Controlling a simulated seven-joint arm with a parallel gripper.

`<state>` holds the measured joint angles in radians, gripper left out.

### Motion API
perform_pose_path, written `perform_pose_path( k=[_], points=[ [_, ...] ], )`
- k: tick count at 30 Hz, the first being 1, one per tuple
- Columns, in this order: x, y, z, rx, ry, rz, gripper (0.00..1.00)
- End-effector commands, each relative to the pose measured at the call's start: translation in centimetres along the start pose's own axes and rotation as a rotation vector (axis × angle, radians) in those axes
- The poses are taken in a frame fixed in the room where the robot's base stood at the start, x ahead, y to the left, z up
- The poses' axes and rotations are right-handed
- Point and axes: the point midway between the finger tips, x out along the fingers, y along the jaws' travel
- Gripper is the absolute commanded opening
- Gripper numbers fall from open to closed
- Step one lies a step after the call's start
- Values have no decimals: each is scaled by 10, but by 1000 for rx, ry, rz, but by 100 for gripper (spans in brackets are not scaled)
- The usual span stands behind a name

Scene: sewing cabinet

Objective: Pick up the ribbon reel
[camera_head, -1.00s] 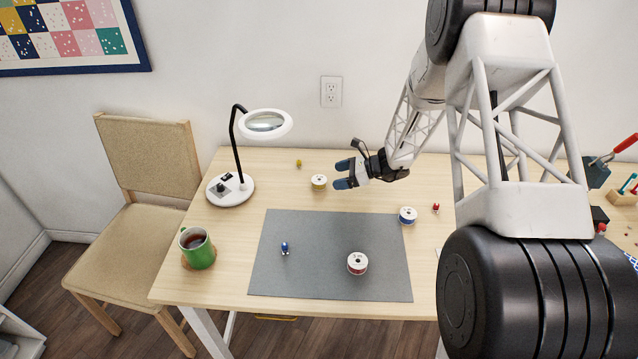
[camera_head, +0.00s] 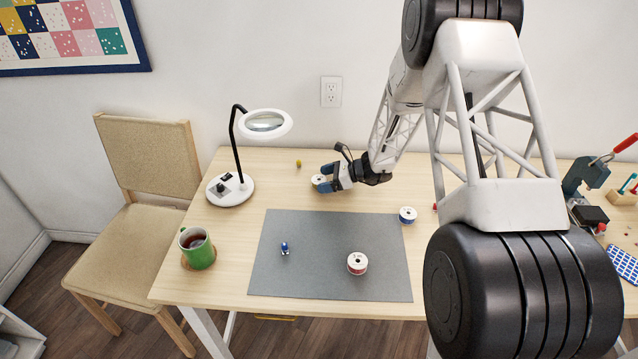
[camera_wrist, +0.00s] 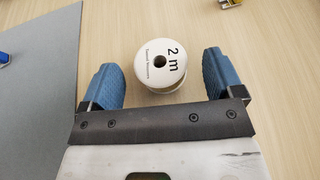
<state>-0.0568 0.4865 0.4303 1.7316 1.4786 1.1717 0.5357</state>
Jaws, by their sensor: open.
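A white-topped ribbon reel (camera_wrist: 153,66) marked "2 m" stands flat on the table in the wrist view. In the head view this reel (camera_head: 318,181) is partly hidden by my gripper. My gripper (camera_wrist: 160,74) is open, with one blue finger on each side of the reel's near part. No contact with the reel shows clearly. Two other reels are in the head view: a red one (camera_head: 357,263) on the grey mat and a blue one (camera_head: 408,215) beside the mat's right edge.
The grey mat (camera_head: 330,280) also holds a small blue item (camera_head: 284,248). A magnifier lamp (camera_head: 232,190) stands left of my gripper, and a green mug (camera_head: 198,250) is at the front left. A small yellow item (camera_head: 298,163) lies behind the reel.

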Motion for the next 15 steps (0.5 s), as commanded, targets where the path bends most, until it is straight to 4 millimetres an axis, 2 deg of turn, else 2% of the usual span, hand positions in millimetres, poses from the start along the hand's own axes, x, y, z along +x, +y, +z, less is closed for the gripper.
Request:
perform_pose_path(
  k=[5, 15],
  points=[
    [14, 0, 0, 0, 0, 0, 87],
    [15, 0, 0, 0, 1, -1, 87]
  ],
)
